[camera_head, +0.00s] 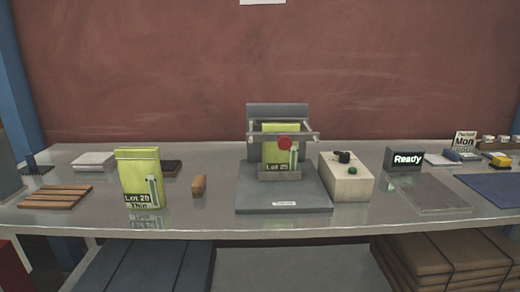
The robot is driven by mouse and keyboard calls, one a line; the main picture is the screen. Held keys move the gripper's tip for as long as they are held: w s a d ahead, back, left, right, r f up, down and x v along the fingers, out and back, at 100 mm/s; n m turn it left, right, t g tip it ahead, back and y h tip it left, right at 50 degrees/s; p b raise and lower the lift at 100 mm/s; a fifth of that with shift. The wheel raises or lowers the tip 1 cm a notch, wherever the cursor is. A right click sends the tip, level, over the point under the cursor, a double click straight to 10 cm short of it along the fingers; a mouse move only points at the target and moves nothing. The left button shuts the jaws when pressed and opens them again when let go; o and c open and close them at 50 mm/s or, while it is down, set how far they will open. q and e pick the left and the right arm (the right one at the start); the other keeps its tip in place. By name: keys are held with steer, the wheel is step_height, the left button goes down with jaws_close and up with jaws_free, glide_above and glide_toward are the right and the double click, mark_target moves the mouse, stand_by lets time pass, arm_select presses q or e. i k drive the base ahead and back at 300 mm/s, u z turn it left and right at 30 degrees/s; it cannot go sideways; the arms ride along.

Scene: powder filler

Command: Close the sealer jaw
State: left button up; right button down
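The sealer (284,200) stands mid-table, with a flat grey base and an upright grey back plate (278,112). Its jaw is a grey crossbar (306,136) on side arms, with a round red knob (285,143) at its middle. The bar crosses in front of the upper part of a yellow-green pouch labelled "Lot 25" (271,156), which stands upright in a grey holder (287,173) on the base. The bar looks apart from the back plate; I cannot tell whether it touches the pouch. Neither of my grippers shows in the head view.
A yellow-green "Lot 20 Thin" pouch (137,172) and a small brown block (199,186) stand left. A beige box (346,185) with black and green controls is close right of the sealer. Beyond are a "Ready" display (406,159) and grey plate (430,193). The front table edge is clear.

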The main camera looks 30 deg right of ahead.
mark_target(284, 141)
steer(key=u, duration=0.05)
steer(key=i, duration=0.6)
steer(key=z, duration=0.8)
